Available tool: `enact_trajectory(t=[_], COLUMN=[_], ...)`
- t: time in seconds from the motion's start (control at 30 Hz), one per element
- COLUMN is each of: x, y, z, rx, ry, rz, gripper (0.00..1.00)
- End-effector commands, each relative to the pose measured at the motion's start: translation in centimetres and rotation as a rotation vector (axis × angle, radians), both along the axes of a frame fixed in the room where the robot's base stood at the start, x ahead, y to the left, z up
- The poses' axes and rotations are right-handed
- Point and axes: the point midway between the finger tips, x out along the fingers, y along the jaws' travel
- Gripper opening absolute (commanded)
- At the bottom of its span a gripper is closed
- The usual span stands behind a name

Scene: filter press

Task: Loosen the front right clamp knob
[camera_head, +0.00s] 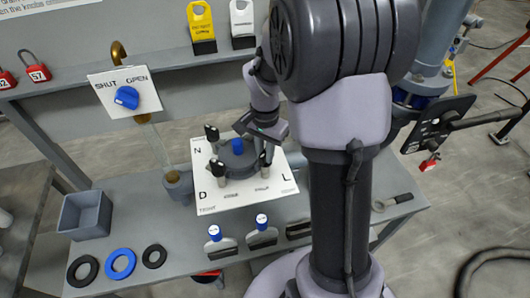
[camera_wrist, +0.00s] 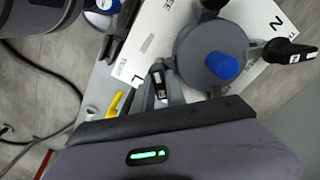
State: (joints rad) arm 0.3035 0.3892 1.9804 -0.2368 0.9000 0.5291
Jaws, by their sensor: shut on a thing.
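The filter press has a round grey lid (camera_head: 238,165) with a blue cap (camera_head: 237,146), on a white board marked N, D and L. In the wrist view the lid (camera_wrist: 205,42) and blue cap (camera_wrist: 222,66) show from above. Black clamp knobs with white marks stand around the lid. The front right clamp knob (camera_head: 265,159) is by the L. In the wrist view this knob (camera_wrist: 159,88) sits between my fingers. My gripper (camera_head: 264,142) reaches down from behind it and is shut on it. The back right corner is hidden by my gripper.
The front left knob (camera_head: 217,167) and back left knob (camera_head: 211,132) stand close by. A blue SHUT/OPEN valve handle (camera_head: 126,97) is at the back left. Blue-topped stamp-like tools (camera_head: 262,232), several rings (camera_head: 120,264) and a grey bin (camera_head: 86,214) are on the bench.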

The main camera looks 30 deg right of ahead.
Motion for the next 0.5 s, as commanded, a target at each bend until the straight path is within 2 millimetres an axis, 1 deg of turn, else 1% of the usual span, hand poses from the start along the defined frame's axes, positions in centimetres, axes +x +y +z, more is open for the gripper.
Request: enact_trajectory(t=[0.47,0.5], x=[0.11,0.11], y=[-0.04,-0.04], z=[0.14,0.13], rx=[-0.001,-0.001], ry=[-0.004,-0.004], rz=[-0.012,-0.012], gripper=[0.0,0.22])
